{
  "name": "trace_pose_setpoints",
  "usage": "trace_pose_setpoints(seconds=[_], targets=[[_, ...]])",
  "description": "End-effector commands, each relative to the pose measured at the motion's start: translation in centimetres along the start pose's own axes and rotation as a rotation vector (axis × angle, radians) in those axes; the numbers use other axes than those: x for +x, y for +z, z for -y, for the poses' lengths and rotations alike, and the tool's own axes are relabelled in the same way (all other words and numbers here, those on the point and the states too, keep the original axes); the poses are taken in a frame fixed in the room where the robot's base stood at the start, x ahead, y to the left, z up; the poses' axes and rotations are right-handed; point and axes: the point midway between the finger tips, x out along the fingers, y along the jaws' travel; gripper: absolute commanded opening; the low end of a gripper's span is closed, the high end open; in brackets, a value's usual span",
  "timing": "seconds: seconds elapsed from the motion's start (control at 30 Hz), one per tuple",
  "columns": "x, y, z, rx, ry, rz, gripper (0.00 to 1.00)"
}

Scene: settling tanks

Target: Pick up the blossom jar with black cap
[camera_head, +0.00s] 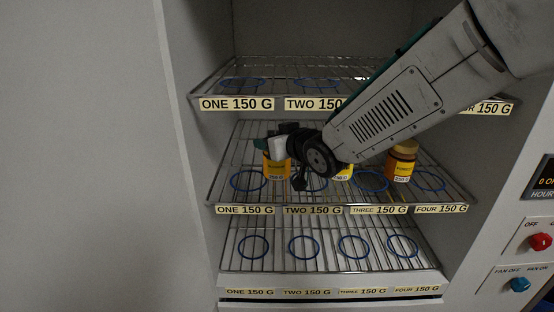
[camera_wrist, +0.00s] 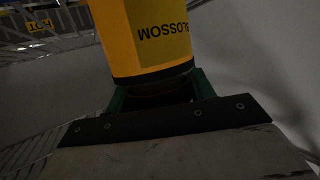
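The blossom jar (camera_wrist: 150,40) fills the top middle of the wrist view, its yellow label reading BLOSSOM upside down. Its dark cap end lies between my gripper's green fingers (camera_wrist: 160,97), one on each side. In the head view, my gripper (camera_head: 280,142) is over a yellow-labelled jar (camera_head: 277,170) on the middle shelf, hiding its top. The jar's base looks level with the other jars. Shadow hides the contact, so I cannot tell whether the fingers press on the cap.
A second yellow-labelled jar (camera_head: 343,173) is partly hidden behind my arm. The wire upper shelf (camera_head: 215,86) is above my gripper. The lower shelf (camera_head: 275,262) holds only blue rings. Cabinet walls close both sides.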

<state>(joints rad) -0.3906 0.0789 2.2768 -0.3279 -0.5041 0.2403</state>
Motion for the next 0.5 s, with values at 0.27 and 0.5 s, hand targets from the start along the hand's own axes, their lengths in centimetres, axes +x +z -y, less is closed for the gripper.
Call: trace_pose_setpoints(seconds=[0.27, 0.5], targets=[[-0.02, -0.08, -0.01, 0.000, 0.000, -0.002, 0.17], [-0.08, -0.39, 0.09, -0.001, -0.001, -0.002, 0.17]])
